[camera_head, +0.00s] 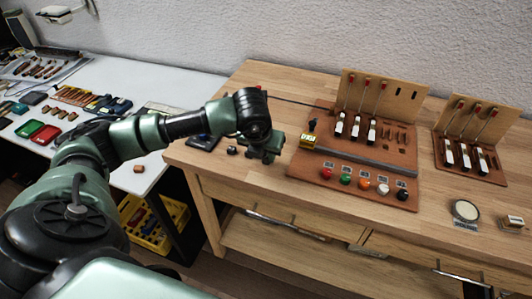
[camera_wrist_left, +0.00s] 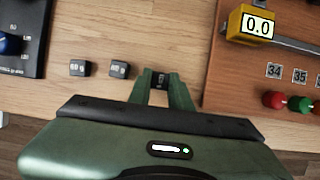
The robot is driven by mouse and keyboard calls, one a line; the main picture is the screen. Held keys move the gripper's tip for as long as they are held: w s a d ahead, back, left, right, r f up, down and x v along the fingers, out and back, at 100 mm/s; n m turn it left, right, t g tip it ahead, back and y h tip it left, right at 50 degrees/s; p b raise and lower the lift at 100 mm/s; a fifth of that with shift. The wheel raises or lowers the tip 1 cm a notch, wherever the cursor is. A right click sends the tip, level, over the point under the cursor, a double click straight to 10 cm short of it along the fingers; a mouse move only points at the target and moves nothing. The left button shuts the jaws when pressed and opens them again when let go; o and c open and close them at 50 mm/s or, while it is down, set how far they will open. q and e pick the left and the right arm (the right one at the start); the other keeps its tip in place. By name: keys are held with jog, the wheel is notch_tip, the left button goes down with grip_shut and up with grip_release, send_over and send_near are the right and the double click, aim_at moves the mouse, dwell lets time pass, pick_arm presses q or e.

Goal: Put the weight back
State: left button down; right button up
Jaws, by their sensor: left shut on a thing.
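My left gripper (camera_head: 268,156) is at the front left of the wooden workbench, just left of the brown action board. In the left wrist view its green fingers (camera_wrist_left: 161,85) are shut on a small dark weight (camera_wrist_left: 160,79), mostly hidden between them. Two more dark weights with pale markings, one at left (camera_wrist_left: 79,68) and one nearer the gripper (camera_wrist_left: 119,69), sit on the wood to the left of the fingers. In the head view the small dark weights (camera_head: 232,150) show left of the gripper. I cannot tell whether the held weight touches the bench. My right gripper is out of view.
A dark device (camera_wrist_left: 18,40) lies left of the weights. A round dial (camera_head: 465,210) stands at right. Bench wood around the weights is clear.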

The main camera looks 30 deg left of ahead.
pick_arm(q)
jog(key=shift+f, duration=0.1)
jog(key=c, duration=1.3)
grip_release()
jog(key=shift+r, duration=0.35)
jog(key=b+v, duration=0.1)
jog(key=v, duration=1)
jog(key=shift+s+r, duration=0.25)
jog(key=shift+s, duration=0.05)
jog(key=shift+d, duration=0.15)
